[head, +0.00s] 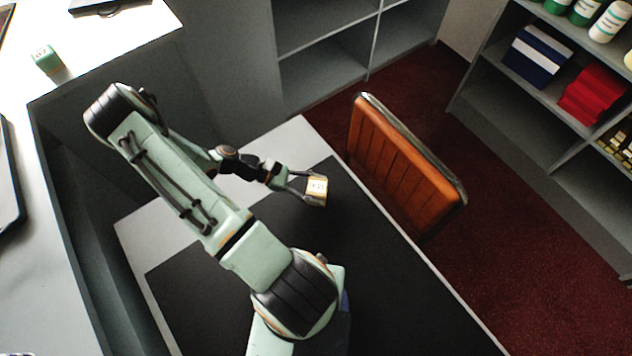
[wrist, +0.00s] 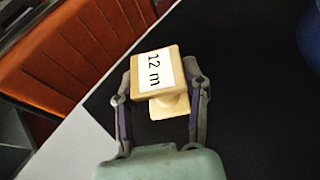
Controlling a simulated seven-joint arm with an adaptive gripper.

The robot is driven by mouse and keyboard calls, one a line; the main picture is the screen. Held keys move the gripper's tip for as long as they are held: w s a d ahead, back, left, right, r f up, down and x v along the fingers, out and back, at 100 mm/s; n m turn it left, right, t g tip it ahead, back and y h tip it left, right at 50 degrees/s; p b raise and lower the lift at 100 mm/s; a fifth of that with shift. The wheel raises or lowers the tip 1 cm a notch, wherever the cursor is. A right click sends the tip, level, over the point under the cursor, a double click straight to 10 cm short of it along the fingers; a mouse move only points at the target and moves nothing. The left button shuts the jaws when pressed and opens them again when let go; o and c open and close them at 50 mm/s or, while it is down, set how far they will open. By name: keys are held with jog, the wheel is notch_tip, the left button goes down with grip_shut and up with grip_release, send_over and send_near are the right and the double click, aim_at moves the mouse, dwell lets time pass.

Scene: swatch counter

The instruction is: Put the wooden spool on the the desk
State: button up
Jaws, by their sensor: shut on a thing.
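The wooden spool (head: 317,189) is pale wood with a white label on its end; in the wrist view the spool (wrist: 169,107) shows a label reading "12 m". My gripper (head: 309,188) is shut on it, with one finger on each side, as the wrist view (wrist: 160,92) also shows. The desk (head: 300,135) has a light grey top largely covered by a black mat (head: 385,290). The spool appears over the mat near the desk's far end. I cannot tell whether it touches the mat.
An orange-brown chair (head: 400,165) stands close by the desk's right edge. Shelves (head: 530,110) with binders and bottles are at the right.

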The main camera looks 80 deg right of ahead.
jog(key=shift+f, duration=0.15)
jog(key=o, duration=1.1)
jog(key=shift+o, duration=0.2)
